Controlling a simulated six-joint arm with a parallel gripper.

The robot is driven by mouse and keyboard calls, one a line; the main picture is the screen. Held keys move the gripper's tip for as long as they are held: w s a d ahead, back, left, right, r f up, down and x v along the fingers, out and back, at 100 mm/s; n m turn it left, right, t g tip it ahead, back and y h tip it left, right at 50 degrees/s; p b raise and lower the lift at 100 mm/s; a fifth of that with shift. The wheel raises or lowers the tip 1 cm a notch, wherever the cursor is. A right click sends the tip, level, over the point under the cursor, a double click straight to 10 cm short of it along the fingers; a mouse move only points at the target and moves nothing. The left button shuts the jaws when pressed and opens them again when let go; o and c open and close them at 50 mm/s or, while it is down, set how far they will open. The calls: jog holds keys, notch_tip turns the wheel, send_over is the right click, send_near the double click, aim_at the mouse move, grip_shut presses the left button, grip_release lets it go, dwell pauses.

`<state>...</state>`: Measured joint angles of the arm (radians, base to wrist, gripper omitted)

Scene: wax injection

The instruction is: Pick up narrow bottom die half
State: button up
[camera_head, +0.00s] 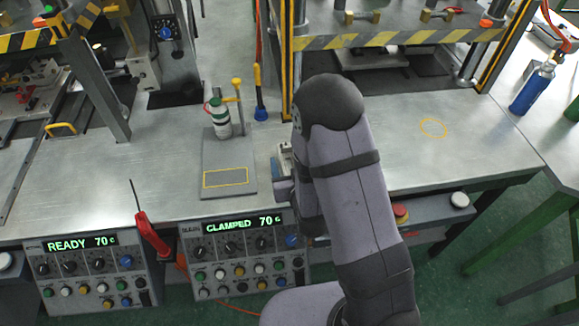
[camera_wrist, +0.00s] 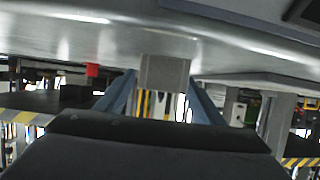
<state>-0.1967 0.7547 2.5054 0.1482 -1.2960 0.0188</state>
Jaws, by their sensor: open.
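A small plain grey block (camera_wrist: 165,71), which looks like a die half, stands on the metal bench in the upside-down wrist view. I cannot tell from its shape whether it is the narrow bottom half. My gripper (camera_wrist: 162,84) is open, with one blue-grey finger on each side of the block. I cannot tell whether either finger touches it. In the head view my gripper (camera_head: 280,172) is low over the bench, mostly hidden by my arm. A bit of light grey (camera_head: 286,152) shows beside it, probably the same block.
A grey plate (camera_head: 215,158) with a yellow outlined rectangle lies left of my gripper, with a green-and-white bottle (camera_head: 219,118) on it. Control boxes (camera_head: 245,256) line the front edge. A striped press frame (camera_head: 400,38) stands behind. The bench right of my arm is clear.

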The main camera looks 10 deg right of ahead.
jog(key=shift+w+f, duration=0.2)
jog(key=shift+w, duration=0.4)
jog(key=c, duration=1.5)
jog(key=shift+r, duration=0.15)
jog(key=shift+r, duration=4.9)
